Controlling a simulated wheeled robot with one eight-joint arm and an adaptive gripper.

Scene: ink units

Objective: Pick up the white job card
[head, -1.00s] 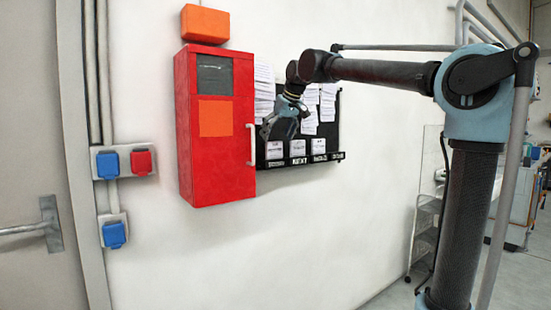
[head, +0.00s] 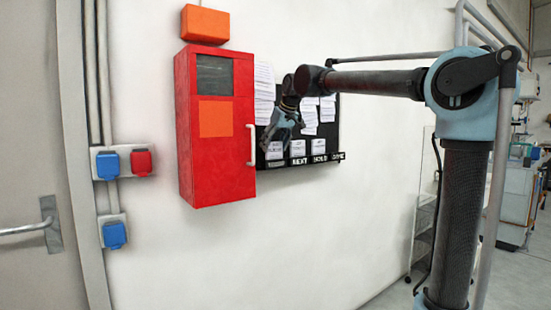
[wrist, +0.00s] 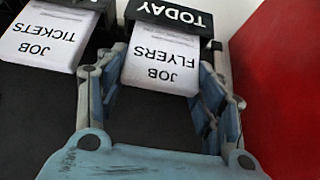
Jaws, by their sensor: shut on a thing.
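The white job card, printed JOB FLYERS (wrist: 160,62), sits at the pocket labelled TODAY in the wrist view. It also shows in the head view (head: 275,152), at the left end of the row of cards on the black board. My gripper (wrist: 165,85) has a finger on each side of this card and is shut on it by its side edges. In the head view my gripper (head: 271,146) is down at the card, close to the red cabinet. The card still appears to be at its pocket.
A JOB TICKETS card (wrist: 42,40) stands close beside the held card. The red cabinet (head: 215,160) with its handle is just left of the gripper. Papers (head: 309,115) hang on the black board (head: 330,135). More labelled pockets, NEXT and HOLD, run to the right.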

